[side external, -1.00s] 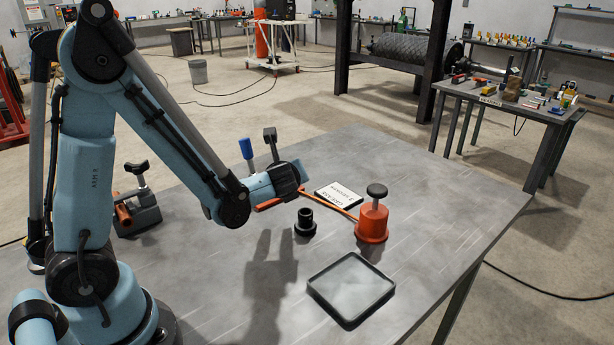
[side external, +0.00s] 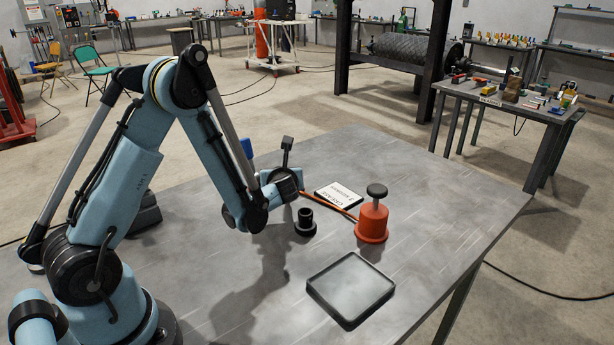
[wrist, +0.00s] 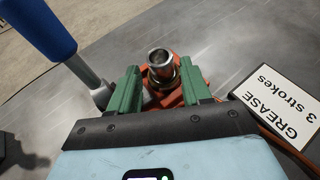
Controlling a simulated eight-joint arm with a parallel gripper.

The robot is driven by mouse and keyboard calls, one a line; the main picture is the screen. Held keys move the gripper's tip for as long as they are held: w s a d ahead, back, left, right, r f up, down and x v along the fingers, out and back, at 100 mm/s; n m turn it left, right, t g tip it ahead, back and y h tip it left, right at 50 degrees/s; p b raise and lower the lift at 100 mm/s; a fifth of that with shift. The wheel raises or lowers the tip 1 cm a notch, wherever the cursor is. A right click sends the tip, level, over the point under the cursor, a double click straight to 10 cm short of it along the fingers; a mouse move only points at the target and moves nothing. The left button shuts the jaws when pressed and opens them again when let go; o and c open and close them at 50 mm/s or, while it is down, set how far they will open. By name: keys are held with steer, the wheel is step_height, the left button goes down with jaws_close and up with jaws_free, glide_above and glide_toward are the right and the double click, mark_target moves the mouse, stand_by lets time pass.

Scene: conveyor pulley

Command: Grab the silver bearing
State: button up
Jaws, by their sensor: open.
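The silver bearing (wrist: 160,61) shows in the wrist view as a short hollow cylinder with an open top. It stands at an orange piece (wrist: 168,96), just ahead of my gripper (wrist: 160,80). The two green fingers are open, one on each side of the bearing's line, and I see no contact. In the side view my gripper (side external: 286,183) is low over the back of the table; its fingertips and the bearing are hidden there.
A blue-handled tool (wrist: 43,28) stands close to the left finger. The grease card (wrist: 280,105) lies to the right. An orange grease pot (side external: 372,222), a black stepped part (side external: 305,225) and a dark-rimmed tray (side external: 313,291) stand on the table (side external: 440,210). The front right is clear.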

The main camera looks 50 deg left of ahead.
steer(key=x, duration=0.4)
steer(key=shift+w+a, duration=0.15)
steer(key=shift+a, duration=0.05)
jaws_close()
